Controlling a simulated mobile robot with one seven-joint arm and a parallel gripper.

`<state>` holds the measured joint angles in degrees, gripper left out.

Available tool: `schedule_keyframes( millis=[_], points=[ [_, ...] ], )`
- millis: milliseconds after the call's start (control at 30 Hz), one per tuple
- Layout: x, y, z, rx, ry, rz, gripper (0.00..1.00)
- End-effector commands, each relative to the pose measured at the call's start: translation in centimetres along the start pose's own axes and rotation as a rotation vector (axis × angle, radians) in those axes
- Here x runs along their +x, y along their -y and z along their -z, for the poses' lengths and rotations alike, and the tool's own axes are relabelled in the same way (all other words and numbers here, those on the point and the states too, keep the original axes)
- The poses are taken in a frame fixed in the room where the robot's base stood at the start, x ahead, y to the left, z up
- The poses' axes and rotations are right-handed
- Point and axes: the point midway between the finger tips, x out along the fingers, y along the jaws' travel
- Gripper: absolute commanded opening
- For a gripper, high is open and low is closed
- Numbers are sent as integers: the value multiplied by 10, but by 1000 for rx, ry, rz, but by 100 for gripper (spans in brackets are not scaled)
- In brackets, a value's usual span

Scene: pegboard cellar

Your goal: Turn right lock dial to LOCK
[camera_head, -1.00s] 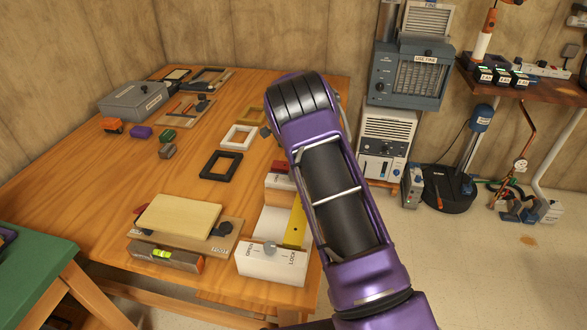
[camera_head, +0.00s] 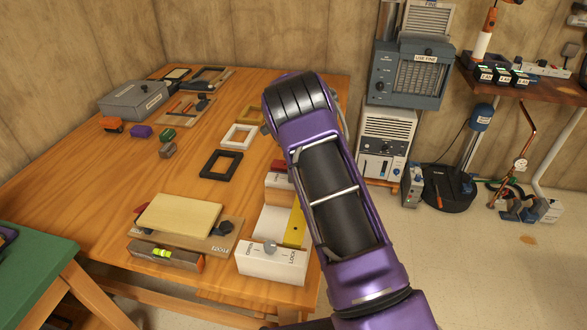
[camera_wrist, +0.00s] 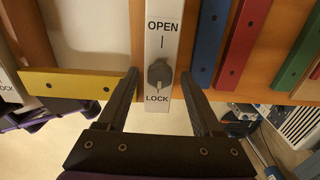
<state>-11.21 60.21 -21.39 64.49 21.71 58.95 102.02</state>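In the wrist view, a white panel (camera_wrist: 163,112) carries the word OPEN at its far end and LOCK at its near end. A dark round dial (camera_wrist: 160,73) with a raised grip sits on it, close to LOCK; which way its grip points is hard to tell. My gripper (camera_wrist: 158,78) is open, with one finger on each side of the panel and the dial between them, apparently without contact. In the head view my arm hides this panel. Another white lock block (camera_head: 272,266) with a grey dial (camera_head: 270,247) shows left of my arm.
A yellow bar (camera_wrist: 75,84) lies left of my fingers in the wrist view. Blue (camera_wrist: 211,35) and red (camera_wrist: 241,40) bars stand to the right. A wooden board (camera_head: 180,215) and a level (camera_head: 165,256) lie left of the visible lock block.

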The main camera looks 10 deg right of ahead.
Motion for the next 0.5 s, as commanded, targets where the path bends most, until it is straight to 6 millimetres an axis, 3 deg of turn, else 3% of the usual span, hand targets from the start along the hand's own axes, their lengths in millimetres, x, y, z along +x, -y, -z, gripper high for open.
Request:
schedule_keyframes(
  millis=[333, 500],
  points=[
    [-3, 0, 0, -1, 0, 1, 69],
    [-27, 1, -1, -1, 2, 3, 69]
  ],
)
